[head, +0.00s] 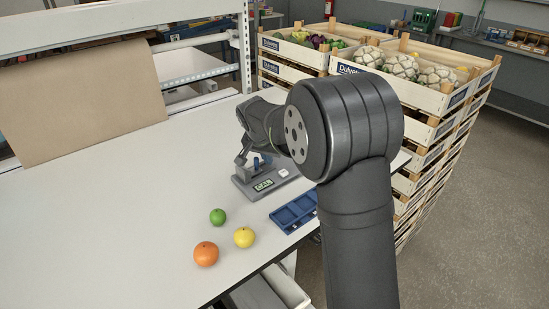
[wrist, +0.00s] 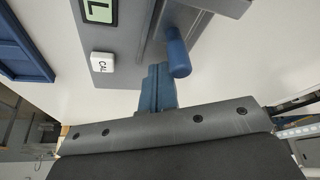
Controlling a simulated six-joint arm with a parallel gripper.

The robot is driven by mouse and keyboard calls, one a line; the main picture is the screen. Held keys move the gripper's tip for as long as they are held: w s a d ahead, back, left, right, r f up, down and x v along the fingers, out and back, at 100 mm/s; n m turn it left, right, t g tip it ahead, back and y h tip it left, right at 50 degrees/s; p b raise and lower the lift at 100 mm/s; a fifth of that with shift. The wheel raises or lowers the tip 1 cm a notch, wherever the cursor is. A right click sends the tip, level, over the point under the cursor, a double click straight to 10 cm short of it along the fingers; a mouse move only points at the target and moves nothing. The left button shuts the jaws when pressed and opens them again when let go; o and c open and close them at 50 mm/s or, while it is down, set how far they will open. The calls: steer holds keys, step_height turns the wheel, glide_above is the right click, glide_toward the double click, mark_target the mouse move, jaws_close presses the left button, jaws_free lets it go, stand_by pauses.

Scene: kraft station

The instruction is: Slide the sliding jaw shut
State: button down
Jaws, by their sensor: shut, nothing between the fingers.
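A grey measuring device (head: 265,182) with a green display and a white CAL button stands on the table beneath my forearm. In the wrist view, the device (wrist: 122,45) fills the upper middle, with a rail-like edge along it. A blue rounded handle (wrist: 178,56) sticks out from its sliding part, which I take to be the sliding jaw (wrist: 205,12). My gripper (wrist: 158,72) is shut and empty, its blue fingers just left of and below the handle. Whether they touch it I cannot tell. The jaw's gap is not clearly visible, and my arm partly covers the device in the head view.
A blue compartment tray (head: 294,212) lies right of the device, near the table's edge. Stacked crates (head: 410,95) stand beyond. The table's left side is clear.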

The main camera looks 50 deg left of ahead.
mark_target(268, 168)
step_height(268, 168, up, 7)
stand_by(0.8)
step_height(268, 168, down, 7)
steer(key=shift+f, duration=0.1)
steer(key=shift+s, duration=0.2)
stand_by(0.4)
